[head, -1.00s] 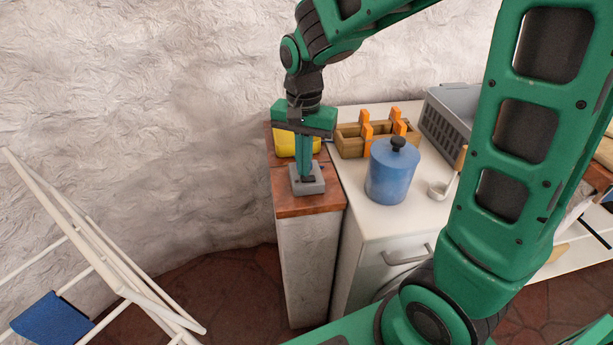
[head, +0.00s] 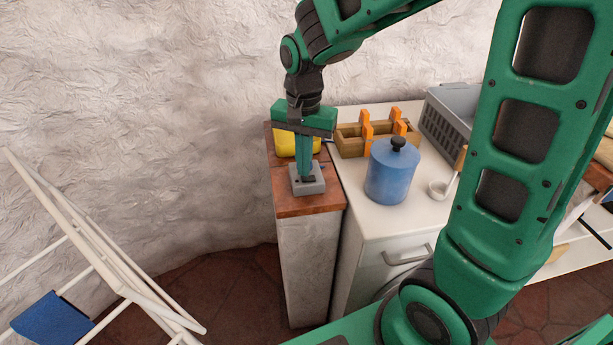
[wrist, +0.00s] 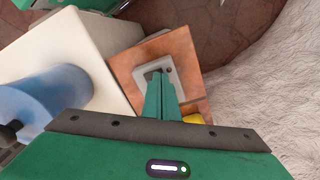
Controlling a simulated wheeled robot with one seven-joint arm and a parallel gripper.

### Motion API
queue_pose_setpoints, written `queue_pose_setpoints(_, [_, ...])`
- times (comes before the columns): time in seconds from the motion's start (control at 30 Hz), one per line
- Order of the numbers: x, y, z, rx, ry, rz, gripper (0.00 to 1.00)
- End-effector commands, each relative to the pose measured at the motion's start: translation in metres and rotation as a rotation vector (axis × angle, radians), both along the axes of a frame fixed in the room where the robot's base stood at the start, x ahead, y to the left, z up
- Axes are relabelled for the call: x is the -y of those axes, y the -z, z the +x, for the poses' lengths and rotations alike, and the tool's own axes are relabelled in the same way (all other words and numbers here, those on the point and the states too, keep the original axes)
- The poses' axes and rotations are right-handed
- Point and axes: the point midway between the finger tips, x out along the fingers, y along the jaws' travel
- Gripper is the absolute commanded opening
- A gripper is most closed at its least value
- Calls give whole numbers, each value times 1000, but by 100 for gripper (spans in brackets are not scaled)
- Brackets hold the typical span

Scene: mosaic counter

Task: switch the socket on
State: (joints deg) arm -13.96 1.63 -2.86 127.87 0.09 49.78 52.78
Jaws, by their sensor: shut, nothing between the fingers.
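The socket (head: 307,187) is a small grey box with a dark part on top, on a narrow terracotta-topped ledge. It also shows in the wrist view (wrist: 180,85), partly hidden behind my fingers. My gripper (head: 306,177) is shut and empty, pointing straight down with its fingertips at the dark top part of the socket. In the wrist view the closed fingers (wrist: 157,80) overlap the dark part. I cannot tell whether the tips press on it, and the state of the switch is hidden.
A yellow object (head: 285,142) stands behind my gripper on the ledge. To the right, the white counter holds a blue lidded pot (head: 392,175), a wooden box with orange pieces (head: 352,147), a grey crate (head: 445,125) and a ladle (head: 438,190). A white rack (head: 90,245) stands left.

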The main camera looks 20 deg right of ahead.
Motion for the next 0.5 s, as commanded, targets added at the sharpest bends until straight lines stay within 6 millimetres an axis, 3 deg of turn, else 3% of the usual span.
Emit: queue_pose_setpoints(0.5, [0,7,0,0,0,0,0])
